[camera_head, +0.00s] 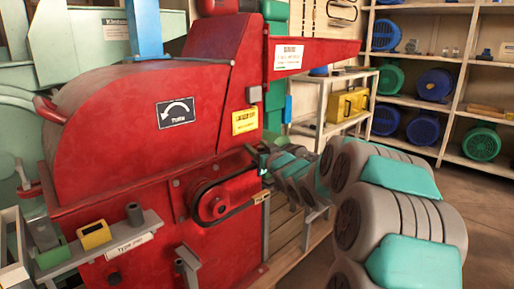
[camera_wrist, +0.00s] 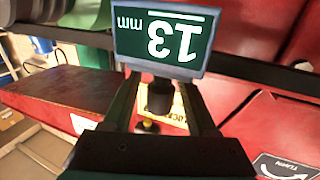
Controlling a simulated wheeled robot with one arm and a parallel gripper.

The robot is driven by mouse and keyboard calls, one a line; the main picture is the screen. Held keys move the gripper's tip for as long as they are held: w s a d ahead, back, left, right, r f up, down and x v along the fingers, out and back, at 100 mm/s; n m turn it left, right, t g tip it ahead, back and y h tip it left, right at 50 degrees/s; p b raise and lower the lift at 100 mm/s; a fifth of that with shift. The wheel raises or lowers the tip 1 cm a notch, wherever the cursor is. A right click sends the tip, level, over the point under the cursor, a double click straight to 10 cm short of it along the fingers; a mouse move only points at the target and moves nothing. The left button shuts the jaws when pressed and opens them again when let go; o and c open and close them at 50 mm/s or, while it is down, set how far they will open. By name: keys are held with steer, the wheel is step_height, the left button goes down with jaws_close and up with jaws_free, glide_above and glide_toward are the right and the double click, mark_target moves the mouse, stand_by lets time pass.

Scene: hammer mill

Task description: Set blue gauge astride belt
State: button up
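My gripper (camera_head: 262,160) is beside the front of the red mill, at the right end of the belt drive. In the wrist view my gripper (camera_wrist: 160,85) has its fingers closed in on the dark stem (camera_wrist: 160,97) of a gauge. The gauge (camera_wrist: 204,52) has a blue-grey frame and a dark green face reading "13 mm" upside down. The black belt (camera_head: 228,179) runs around a red pulley at left and toward my gripper. In the wrist view a dark band, seemingly the belt (camera_wrist: 262,71), passes behind the gauge. Whether they touch is hidden.
The red mill (camera_head: 115,115) fills the left. A cart (camera_head: 323,105) and motor shelves (camera_head: 440,105) stand behind; floor at right is clear.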

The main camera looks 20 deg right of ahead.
steer(key=shift+s, duration=0.15)
steer(key=shift+s, duration=3.8)
steer(key=s+p, duration=0.1)
steer(key=s, duration=0.7)
steer(key=shift+p, duration=0.35)
